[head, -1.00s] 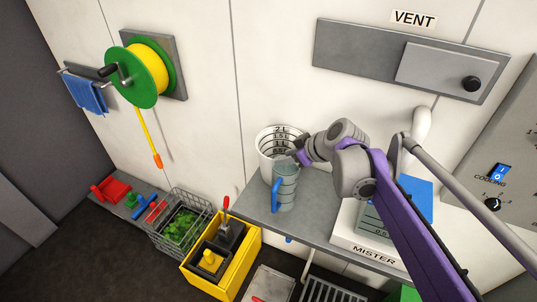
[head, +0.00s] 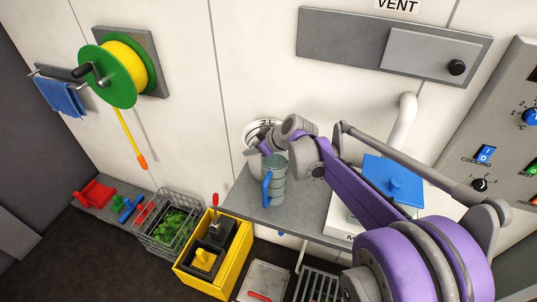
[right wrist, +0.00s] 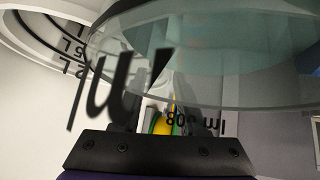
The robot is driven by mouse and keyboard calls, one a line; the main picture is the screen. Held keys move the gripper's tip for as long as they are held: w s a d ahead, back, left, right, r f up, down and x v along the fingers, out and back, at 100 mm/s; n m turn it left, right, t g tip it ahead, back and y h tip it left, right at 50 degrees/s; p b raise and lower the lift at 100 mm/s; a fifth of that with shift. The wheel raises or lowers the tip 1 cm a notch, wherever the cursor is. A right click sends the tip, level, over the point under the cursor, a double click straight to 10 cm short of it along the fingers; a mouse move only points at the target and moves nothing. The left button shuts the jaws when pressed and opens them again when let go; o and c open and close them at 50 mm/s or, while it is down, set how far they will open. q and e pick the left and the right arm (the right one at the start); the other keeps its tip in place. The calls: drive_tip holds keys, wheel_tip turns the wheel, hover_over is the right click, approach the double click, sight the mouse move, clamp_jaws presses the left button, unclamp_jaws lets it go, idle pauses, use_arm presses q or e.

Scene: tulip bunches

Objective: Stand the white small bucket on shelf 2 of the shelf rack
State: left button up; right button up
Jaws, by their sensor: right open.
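The white bucket (head: 252,134), with black volume marks inside, stands at the back left of the grey counter against the wall. It is partly hidden by my right gripper and a jug. My right gripper (head: 263,143) is open in front of the bucket's mouth, above the jug; whether it touches either is unclear. The right wrist view shows the bucket's marked rim (right wrist: 40,45) at upper left, and the jug's clear wall (right wrist: 240,60) across the top. No shelf rack can be made out. My left gripper is out of view.
A teal measuring jug (head: 276,186) with a blue handle stands just in front of the bucket. A box with a blue lid (head: 393,180) is to the right. A yellow crate (head: 232,262) and a wire basket (head: 166,228) are at left below the counter.

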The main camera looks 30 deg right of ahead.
drive_tip(key=shift+w+a+f, duration=0.15)
drive_tip(key=shift+w+f, duration=0.25)
clamp_jaws()
idle(1.2)
